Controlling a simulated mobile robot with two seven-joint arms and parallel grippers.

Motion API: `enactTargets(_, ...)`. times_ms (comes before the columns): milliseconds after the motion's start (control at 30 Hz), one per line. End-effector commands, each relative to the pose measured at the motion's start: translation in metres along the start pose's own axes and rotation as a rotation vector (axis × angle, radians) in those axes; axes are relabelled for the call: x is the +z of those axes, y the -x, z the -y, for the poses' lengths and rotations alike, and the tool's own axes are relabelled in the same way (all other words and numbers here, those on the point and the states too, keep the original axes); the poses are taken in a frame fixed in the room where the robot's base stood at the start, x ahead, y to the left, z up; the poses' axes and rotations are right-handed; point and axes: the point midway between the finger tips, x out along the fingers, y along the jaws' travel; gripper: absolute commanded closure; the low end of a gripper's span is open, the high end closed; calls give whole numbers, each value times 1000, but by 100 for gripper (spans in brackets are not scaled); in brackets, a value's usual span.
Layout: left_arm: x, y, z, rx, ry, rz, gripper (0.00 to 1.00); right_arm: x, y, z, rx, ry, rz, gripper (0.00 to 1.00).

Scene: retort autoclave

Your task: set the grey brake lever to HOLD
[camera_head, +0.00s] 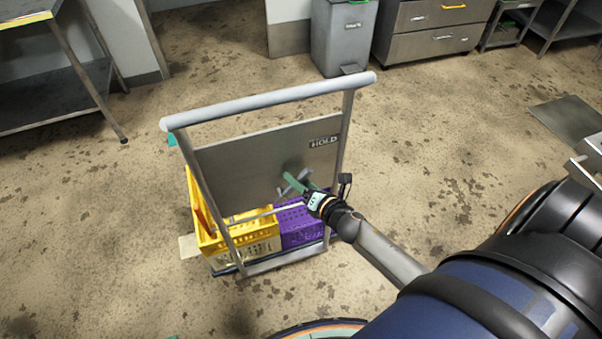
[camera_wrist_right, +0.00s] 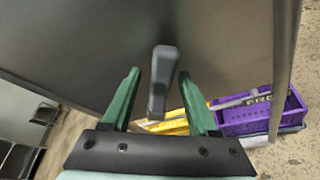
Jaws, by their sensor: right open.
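The grey brake lever (camera_wrist_right: 158,92) sticks out from the cart's metal panel (camera_head: 250,165). In the right wrist view it stands between the two green fingers of my right gripper (camera_wrist_right: 159,73), with a visible gap on both sides. In the head view my right gripper (camera_head: 303,186) is at the lower right of the panel and partly hides the lever. The gripper is open. The HOLD label (camera_head: 323,142) is on the panel, up and right of the gripper. My left gripper is out of view.
The cart's push bar (camera_head: 270,100) runs above the panel. A yellow crate (camera_head: 245,243) and a purple crate (camera_head: 300,226) sit on the cart's low base. A grey bin (camera_head: 340,40) and a drawer cabinet (camera_head: 430,32) stand behind. The floor around the cart is mostly clear.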

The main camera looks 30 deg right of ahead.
Motion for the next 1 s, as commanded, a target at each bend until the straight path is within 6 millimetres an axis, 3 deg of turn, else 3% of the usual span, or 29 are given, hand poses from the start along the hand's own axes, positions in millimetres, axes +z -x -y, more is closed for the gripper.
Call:
enactTargets(167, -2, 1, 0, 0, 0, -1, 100, -1, 11, 0, -1, -1, -2, 40)
enactTargets(700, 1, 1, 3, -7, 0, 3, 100, -1, 106, 0, -1, -1, -1, 40)
enactTargets(1000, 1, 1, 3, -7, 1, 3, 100, 0, 125, 0, 1, 1, 1, 40)
